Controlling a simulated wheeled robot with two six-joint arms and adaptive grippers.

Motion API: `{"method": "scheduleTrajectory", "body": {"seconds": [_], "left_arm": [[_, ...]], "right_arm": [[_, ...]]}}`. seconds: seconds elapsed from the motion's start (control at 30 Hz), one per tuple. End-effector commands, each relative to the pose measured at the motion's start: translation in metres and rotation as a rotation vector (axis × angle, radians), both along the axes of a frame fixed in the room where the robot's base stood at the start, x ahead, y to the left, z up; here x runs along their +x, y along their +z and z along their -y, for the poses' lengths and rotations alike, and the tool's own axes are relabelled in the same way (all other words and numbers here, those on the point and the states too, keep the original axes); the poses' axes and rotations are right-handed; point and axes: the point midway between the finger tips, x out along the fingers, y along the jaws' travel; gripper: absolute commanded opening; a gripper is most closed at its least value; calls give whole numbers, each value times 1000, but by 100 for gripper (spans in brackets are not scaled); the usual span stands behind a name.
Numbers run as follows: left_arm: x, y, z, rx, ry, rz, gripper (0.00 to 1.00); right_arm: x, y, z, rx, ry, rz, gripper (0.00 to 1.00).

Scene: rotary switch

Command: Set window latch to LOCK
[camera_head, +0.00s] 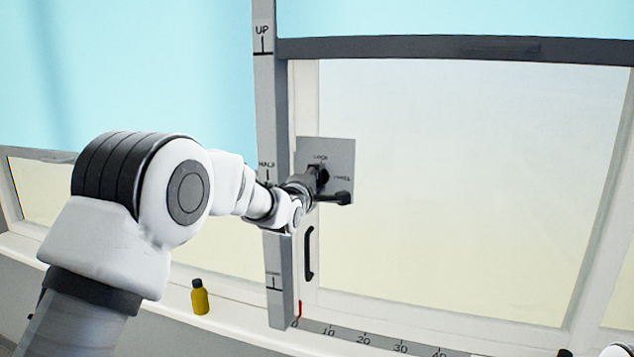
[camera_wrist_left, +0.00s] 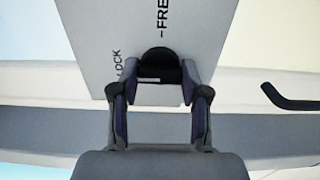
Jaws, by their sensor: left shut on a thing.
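The window latch has a grey plate (camera_head: 340,150) on the window frame. In the head view its LOCK label is at the top and a second label is at the right. The left wrist view shows the plate (camera_wrist_left: 120,35) with a LOCK label at the left and FREE at the top. The dark latch knob (camera_wrist_left: 158,62) sits below the FREE mark there. My left gripper (camera_head: 325,186) is shut on the knob, with one finger on each side in the left wrist view (camera_wrist_left: 160,90). In the head view the gripper largely hides the knob.
A black pull handle (camera_head: 309,254) is on the frame below the latch. A vertical post (camera_head: 273,130) with height marks stands to the left. A yellow bottle (camera_head: 200,297) stands on the sill. A numbered scale (camera_head: 370,340) runs along the bottom.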

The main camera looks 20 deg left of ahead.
Motion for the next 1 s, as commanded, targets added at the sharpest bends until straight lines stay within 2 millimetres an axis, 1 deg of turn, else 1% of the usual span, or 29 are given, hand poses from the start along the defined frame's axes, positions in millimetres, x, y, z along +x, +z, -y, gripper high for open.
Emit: {"method": "scheduleTrajectory", "body": {"seconds": [0.4,0.43,0.5,0.83,0.93,1.0], "left_arm": [[0,0,0,-11,1,-1,11],[0,0,0,-11,1,-1,49],[0,0,0,-11,1,-1,71],[-2,0,0,-9,0,0,71],[-11,1,-1,-9,0,0,71],[-24,1,-1,-9,0,-1,71]], "right_arm": [[0,0,0,0,0,0,40],[0,0,0,0,0,0,40],[0,0,0,0,0,0,40],[0,0,0,0,0,0,40],[0,0,0,0,0,0,40],[0,0,0,0,0,0,40]]}}
